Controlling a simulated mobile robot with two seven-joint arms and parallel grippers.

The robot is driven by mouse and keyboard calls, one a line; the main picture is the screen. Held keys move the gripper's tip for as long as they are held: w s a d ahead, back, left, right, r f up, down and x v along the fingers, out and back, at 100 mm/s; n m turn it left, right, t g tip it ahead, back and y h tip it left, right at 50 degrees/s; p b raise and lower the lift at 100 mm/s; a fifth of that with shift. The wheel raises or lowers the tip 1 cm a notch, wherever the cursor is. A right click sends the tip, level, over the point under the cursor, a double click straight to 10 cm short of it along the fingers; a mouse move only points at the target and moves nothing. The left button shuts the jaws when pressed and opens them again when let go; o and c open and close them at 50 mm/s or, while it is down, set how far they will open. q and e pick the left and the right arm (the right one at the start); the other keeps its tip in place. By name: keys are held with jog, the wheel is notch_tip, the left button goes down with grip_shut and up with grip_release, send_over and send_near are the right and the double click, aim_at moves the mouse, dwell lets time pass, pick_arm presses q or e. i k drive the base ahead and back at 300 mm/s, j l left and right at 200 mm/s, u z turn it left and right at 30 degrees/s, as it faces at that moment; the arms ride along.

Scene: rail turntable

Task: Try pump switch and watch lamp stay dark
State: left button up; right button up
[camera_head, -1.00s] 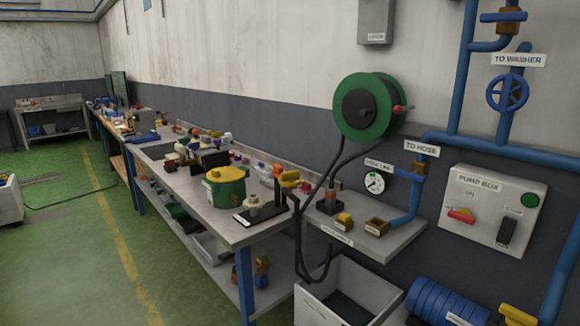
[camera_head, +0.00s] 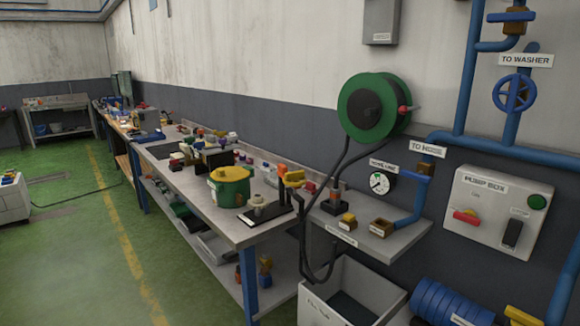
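The pump box (camera_head: 498,210) is a pale box on the wall at the right, labelled PUMP BOX. Its red switch handle (camera_head: 466,216) sits at the lower left of its face, tilted slightly down to the right. A round green lamp (camera_head: 537,202) is at its upper right; it looks dark green, with no clear glow. A black rocker or lever (camera_head: 512,233) sits below the lamp under a small label. Neither of my grippers shows in the head view.
A blue hand wheel (camera_head: 514,93) and blue pipes stand above the box. A green hose reel (camera_head: 374,107), a gauge (camera_head: 380,183) and a small shelf (camera_head: 380,240) are left of it. A cluttered workbench (camera_head: 225,231) runs back along the wall. Green floor at left is mostly clear.

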aim_at(510, 237)
jog(key=z, duration=1.4)
jog(key=i+j+u, duration=0.25)
jog(key=u, duration=0.15)
jog(key=i+j+u, duration=0.15)
jog(key=i+u, duration=0.25)
jog(key=k, duration=0.05)
